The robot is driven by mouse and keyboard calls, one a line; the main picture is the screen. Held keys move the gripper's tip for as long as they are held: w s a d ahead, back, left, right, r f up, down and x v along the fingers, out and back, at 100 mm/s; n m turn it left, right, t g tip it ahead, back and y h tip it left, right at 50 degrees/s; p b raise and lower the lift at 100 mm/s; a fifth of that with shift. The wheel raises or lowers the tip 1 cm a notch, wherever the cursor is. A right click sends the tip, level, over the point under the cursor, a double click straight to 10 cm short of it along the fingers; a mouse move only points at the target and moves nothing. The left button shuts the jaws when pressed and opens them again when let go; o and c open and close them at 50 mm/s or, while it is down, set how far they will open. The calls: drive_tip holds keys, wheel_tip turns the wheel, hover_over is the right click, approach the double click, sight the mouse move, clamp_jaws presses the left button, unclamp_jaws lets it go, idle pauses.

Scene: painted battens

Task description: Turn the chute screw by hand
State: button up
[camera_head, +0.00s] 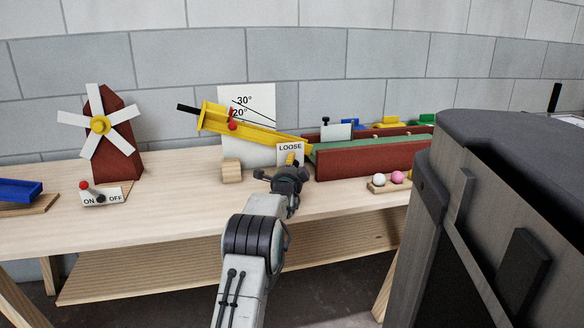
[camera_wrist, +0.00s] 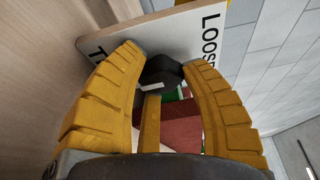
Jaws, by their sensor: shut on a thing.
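The yellow chute (camera_head: 262,133) slopes down to the right in front of a white angle board (camera_head: 262,100) marked 30° and 20°. A sign reading LOOSE (camera_head: 290,147) stands near its lower end. My gripper (camera_head: 291,160) is at this sign. In the wrist view the dark screw knob (camera_wrist: 162,71) sits between the yellow fingertips of my gripper (camera_wrist: 163,62), in front of the sign (camera_wrist: 206,35). The fingers are shut on the knob. In the head view the knob is hidden by my gripper.
A red-sided green channel (camera_head: 365,157) lies right of the chute. A tray with balls (camera_head: 390,182) sits at the table's front edge. A wooden block (camera_head: 231,170), an ON/OFF switch (camera_head: 100,195) and a windmill (camera_head: 112,140) stand left. A large dark body fills the right foreground.

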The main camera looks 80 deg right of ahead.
drive_tip(key=shift+c, duration=1.2)
drive_tip(key=shift+r+n+h, duration=0.1)
drive_tip(key=shift+n+h, duration=0.2)
drive_tip(key=shift+n, duration=0.4)
drive_tip(key=o, duration=0.9)
drive_tip(key=shift+c, duration=0.2)
drive_tip(key=shift+a+f, duration=0.2)
drive_tip(key=shift+a, duration=2.8)
drive_tip(key=shift+a+f, duration=0.2)
drive_tip(key=shift+a, duration=2.75)
drive_tip(key=shift+w, duration=0.1)
